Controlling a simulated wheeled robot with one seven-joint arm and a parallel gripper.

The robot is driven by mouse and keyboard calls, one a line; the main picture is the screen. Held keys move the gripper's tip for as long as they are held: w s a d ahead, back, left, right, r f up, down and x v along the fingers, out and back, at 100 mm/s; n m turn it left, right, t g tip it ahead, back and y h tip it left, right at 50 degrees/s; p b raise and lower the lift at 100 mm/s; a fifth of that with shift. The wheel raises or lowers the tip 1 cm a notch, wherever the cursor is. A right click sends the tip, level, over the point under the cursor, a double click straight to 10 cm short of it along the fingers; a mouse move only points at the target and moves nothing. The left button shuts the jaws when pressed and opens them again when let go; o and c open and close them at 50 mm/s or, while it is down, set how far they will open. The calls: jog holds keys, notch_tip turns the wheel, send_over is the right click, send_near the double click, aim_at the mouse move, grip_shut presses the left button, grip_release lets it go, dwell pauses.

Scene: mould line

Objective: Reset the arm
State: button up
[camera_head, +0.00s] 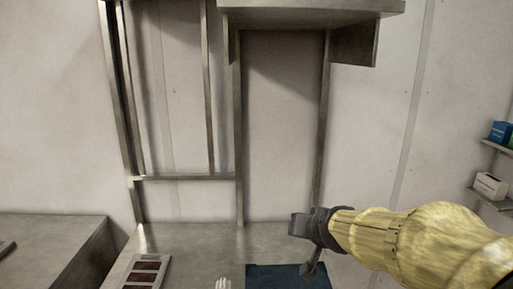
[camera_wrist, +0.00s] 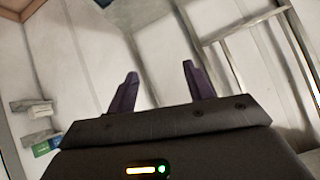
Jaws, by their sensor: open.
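My gripper (camera_head: 300,247) is at the lower right of the head view, at the end of my arm in a yellow cover. It is above a dark blue mat (camera_head: 287,278) on the metal table (camera_head: 200,240). In the wrist view my gripper (camera_wrist: 160,85) has its two dark fingers apart.
A tray with dark brown slots (camera_head: 147,272) lies on the table. A small white item (camera_head: 223,284) is at the bottom edge. A metal frame with an overhead shelf (camera_head: 310,8) rises behind. Wall shelves (camera_head: 490,196) at right hold boxes. Another metal surface (camera_head: 50,235) is at left.

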jog(key=s+d+f+n+g+h+b, duration=0.1)
jog(key=s+f+g, duration=0.6)
jog(key=s+f, duration=1)
notch_tip(320, 180, down, 4)
jog(key=shift+d+r+n+g+b, duration=0.25)
jog(key=shift+d+n+g+b, duration=0.15)
jog(key=shift+d+b, duration=0.55)
jog(key=shift+d, duration=0.2)
